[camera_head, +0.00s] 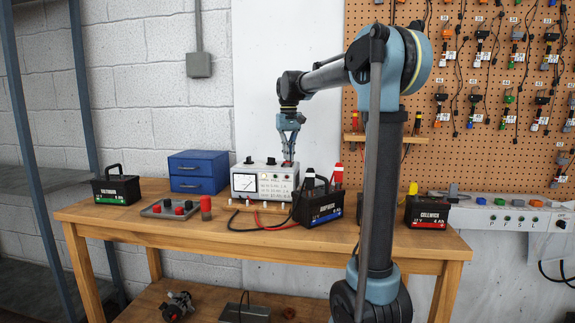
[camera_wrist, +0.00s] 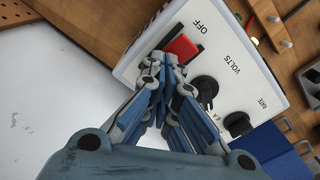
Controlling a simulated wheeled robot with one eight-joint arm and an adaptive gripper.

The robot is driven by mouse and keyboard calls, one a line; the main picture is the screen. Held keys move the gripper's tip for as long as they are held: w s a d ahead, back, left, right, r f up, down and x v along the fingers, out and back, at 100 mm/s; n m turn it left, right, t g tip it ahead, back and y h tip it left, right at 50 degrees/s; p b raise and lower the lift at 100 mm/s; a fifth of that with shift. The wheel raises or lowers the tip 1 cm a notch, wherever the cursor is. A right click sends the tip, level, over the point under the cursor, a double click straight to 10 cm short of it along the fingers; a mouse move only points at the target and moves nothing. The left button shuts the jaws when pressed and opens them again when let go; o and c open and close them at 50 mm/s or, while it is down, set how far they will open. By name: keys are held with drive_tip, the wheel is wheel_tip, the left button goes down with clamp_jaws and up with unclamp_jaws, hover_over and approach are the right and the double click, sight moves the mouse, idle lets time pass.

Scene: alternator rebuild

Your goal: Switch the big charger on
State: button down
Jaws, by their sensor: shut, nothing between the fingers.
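The big charger (camera_head: 258,183) is a white box with a dial meter on its front, standing at the back of the workbench. In the wrist view its top panel (camera_wrist: 148,66) carries a red rocker switch (camera_wrist: 183,47), an OFF label beside it, a VOLTS label and black knobs (camera_wrist: 206,88). My gripper (camera_head: 289,158) points down at the charger's top from above. In the wrist view my gripper (camera_wrist: 168,62) is shut and empty, its fingertips at the near edge of the red switch. I cannot tell whether they touch it. The fingers hide part of the panel.
A black battery (camera_head: 320,206) with clamps and cables stands right of the charger. A blue drawer box (camera_head: 198,171), another battery (camera_head: 116,189) and a grey tray (camera_head: 162,209) are left. A third battery (camera_head: 427,212) is right. The bench's front strip (camera_head: 190,229) is clear.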

drive_tip(key=shift+r, duration=3.55)
